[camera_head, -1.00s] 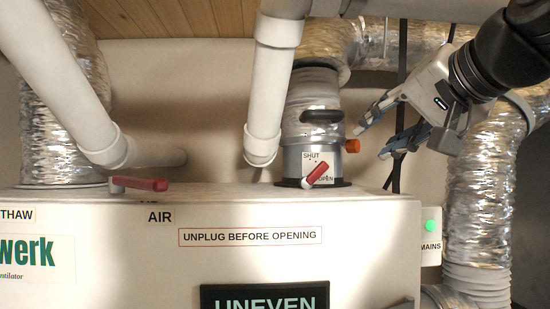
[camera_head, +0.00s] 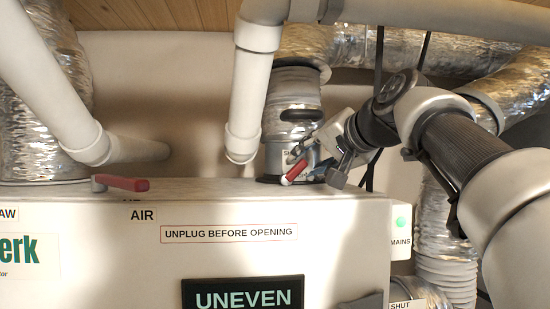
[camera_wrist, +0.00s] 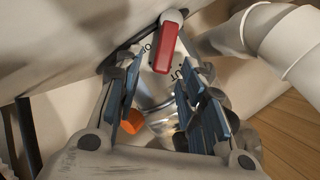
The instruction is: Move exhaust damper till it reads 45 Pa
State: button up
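The exhaust damper is a silver duct collar with a red lever (camera_head: 296,172) on top of the white unit, right of the large white pipe. The lever slants up to the right from its pivot. In the wrist view the red lever (camera_wrist: 166,48) lies ahead, between the spread finger lines, over a plate with partly covered lettering. My gripper (camera_head: 308,158) is beside the lever from the right and partly hides the collar. In the wrist view my gripper (camera_wrist: 160,80) is open, with nothing clearly held. The display (camera_head: 243,299) shows "UNEVEN"; no Pa number is visible.
Another red lever (camera_head: 122,183) lies on the unit's top at left. An orange knob (camera_wrist: 132,122) sits close to my left finger in the wrist view. White pipes (camera_head: 257,90) and foil ducts crowd around. A green MAINS light (camera_head: 400,222) is at right.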

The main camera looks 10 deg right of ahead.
jog(key=shift+x, duration=0.9)
jog(key=shift+s, duration=0.15)
jog(key=shift+c, duration=1.3)
grip_shut()
